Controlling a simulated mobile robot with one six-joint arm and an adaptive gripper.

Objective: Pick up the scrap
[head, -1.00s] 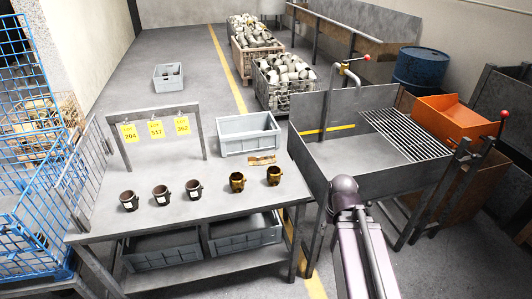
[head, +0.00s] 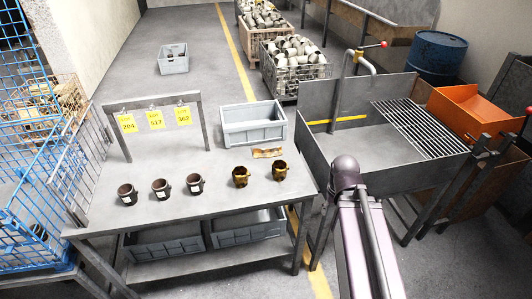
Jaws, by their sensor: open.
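The grey metal table (head: 225,205) stands in front of me at the left. Two brownish-gold ring-shaped parts, the left one (head: 240,176) and the right one (head: 279,171), stand on its right half. Three dark cup-like parts with pale labels stand further left, the middle one (head: 161,189) between two others. A small flat brown and yellow piece (head: 267,153) lies behind the gold parts. I cannot tell for certain which of these is the scrap. Only a link of my arm shows at the lower right; my gripper is out of view.
A grey crate (head: 254,136) sits at the table's back right edge. A frame with yellow number tags (head: 155,118) stands at the back left. A metal basin with a grate (head: 425,126) is to the right. Blue mesh cages (head: 30,140) border the left side.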

